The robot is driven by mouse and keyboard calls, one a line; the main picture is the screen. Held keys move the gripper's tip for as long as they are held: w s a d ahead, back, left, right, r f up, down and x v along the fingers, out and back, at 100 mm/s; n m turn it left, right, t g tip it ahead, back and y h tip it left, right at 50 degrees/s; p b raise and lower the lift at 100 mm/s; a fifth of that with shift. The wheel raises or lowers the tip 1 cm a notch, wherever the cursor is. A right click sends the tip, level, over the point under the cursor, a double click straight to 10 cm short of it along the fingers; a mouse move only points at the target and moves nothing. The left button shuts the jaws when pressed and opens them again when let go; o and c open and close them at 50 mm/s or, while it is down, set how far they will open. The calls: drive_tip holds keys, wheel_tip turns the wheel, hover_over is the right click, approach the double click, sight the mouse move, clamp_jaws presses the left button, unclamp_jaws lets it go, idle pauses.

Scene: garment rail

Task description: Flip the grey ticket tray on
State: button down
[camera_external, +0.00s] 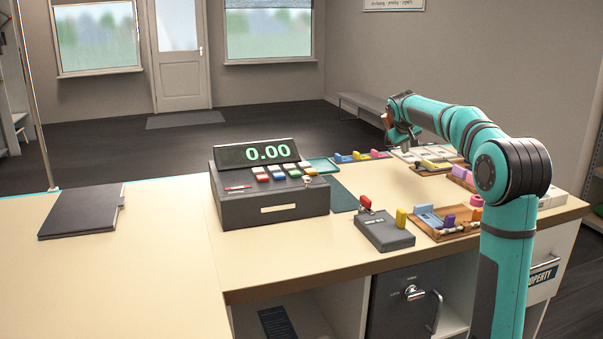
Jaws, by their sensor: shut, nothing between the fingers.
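A dark grey box (385,233) sits near the front edge of the counter, right of the cash register; I take it for the grey ticket tray. A red knob or lever (366,202) stands at its back left, and a yellow tab (401,217) stands by its right side. I cannot tell the lever's on or off position. My gripper (404,142) is shut and empty, small in view, beyond the grey box at the back of the counter. It is apart from the grey box.
A cash register (270,211) reading 0.00 stands left of the grey box. A wooden tray (462,236) with coloured pieces lies close on its right. More coloured pieces (360,156) and papers (428,153) lie at the back. A dark folder (83,211) lies left; counter around it is clear.

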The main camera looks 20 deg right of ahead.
sight(429, 162)
drive_tip(key=x, duration=0.7)
drive_tip(key=shift+w+d+f, duration=0.1)
drive_tip(key=shift+d+f, duration=0.05)
drive_tip(key=shift+f, duration=0.15)
drive_tip(key=shift+w+d+f, duration=0.1)
drive_tip(key=shift+w+d, duration=0.05)
drive_tip(key=shift+d, duration=1)
drive_tip(key=shift+w+d+f, duration=0.15)
drive_tip(key=shift+d, duration=0.6)
drive_tip(key=d, duration=0.7)
drive_tip(key=shift+d, duration=0.25)
